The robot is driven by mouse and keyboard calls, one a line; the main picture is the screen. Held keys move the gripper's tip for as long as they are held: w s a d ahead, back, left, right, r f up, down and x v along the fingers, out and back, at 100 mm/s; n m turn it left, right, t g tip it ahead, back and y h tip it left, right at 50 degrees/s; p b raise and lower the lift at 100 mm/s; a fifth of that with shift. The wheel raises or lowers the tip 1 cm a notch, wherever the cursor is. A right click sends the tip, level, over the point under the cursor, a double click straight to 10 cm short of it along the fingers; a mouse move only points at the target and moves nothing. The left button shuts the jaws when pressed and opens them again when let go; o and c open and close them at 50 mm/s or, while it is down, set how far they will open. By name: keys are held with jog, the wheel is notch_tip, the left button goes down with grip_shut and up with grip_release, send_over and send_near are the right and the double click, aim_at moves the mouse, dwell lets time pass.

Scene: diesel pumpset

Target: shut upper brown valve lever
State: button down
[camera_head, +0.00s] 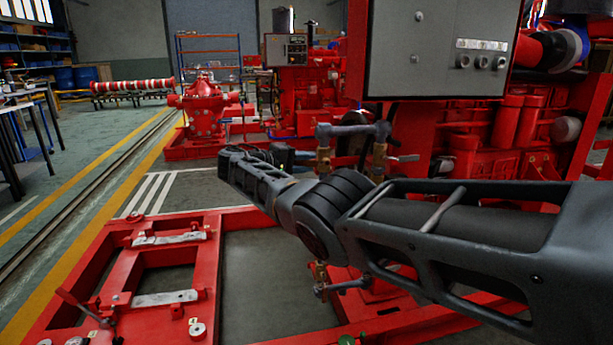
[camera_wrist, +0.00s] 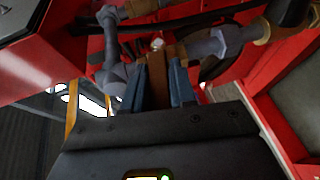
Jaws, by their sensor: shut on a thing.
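In the wrist view the two blue-grey fingers of my gripper (camera_wrist: 163,80) are closed around a brown lever (camera_wrist: 157,78). The lever stands between the fingers, with a small pale round end at its top. Grey pipe fittings lie close on the left (camera_wrist: 113,70) and right (camera_wrist: 214,43), with a brass fitting (camera_wrist: 262,29) further right. In the head view, grey pipework (camera_head: 350,130) with brass valve parts (camera_head: 380,158) rises behind my arm. My arm hides the gripper's fingertips and the held lever there, so I cannot tell the valve's position.
A grey control cabinet (camera_head: 435,50) hangs close above my arm, with the red engine (camera_head: 500,130) below it. A red base frame (camera_head: 215,262) lies on the floor in front. Another red pump (camera_head: 203,107) stands further back. The striped floor at left is open.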

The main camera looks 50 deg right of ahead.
jog(key=shift+w+a+f+n+h+b, duration=0.1)
jog(key=shift+f+n+h+b, duration=0.35)
jog(key=shift+b, duration=0.85)
jog(key=shift+h, duration=0.25)
jog(key=c, duration=1)
grip_release()
jog(key=shift+f, duration=0.1)
jog(key=w+a, duration=0.1)
jog(key=a, duration=0.6)
jog(key=shift+w+a+g, duration=0.25)
jog(key=shift+a+g, duration=0.05)
